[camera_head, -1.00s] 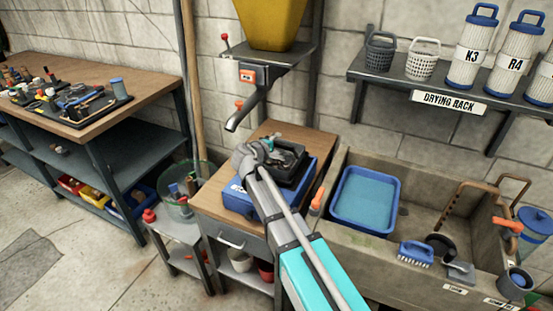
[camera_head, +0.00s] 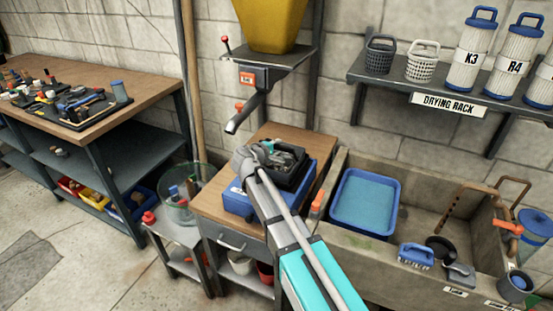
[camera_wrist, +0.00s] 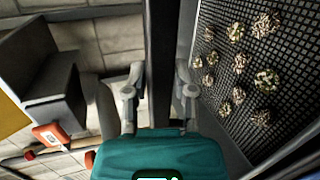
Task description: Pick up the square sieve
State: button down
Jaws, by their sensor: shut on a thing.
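The square sieve (camera_head: 294,180) is a black, square-framed tray on top of a blue bin (camera_head: 238,203) on the wooden-topped stand. In the wrist view its dark mesh (camera_wrist: 226,62) is at the right, with several tan, speckled lumps on it. My gripper (camera_head: 287,152) reaches over the sieve in the head view, and my arm hides part of the sieve and bin. In the wrist view the fingers of my gripper (camera_wrist: 158,92) are on either side of the sieve's dark upright wall (camera_wrist: 160,50), shut on it. I cannot tell whether the sieve is clear of the bin.
A spout (camera_head: 246,112) under a yellow hopper (camera_head: 270,22) hangs just above and behind the sieve. A stone sink (camera_head: 372,247) with a blue tray (camera_head: 365,203) stands at the right. A glass bowl (camera_head: 184,192) is at the left. The drying rack (camera_head: 450,85) is on the wall.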

jog(key=shift+r, duration=0.2)
notch_tip(320, 180, up, 2)
jog(key=p, duration=0.2)
jog(key=shift+r+p, duration=0.1)
jog(key=shift+p, duration=0.2)
jog(key=s+d+r+p, duration=0.4)
jog(key=s+r+p, duration=0.6)
jog(key=s, duration=0.3)
jog(key=shift+s+r, duration=0.2)
dwell(0.5)
jog(key=shift+d, duration=0.1)
dwell(0.4)
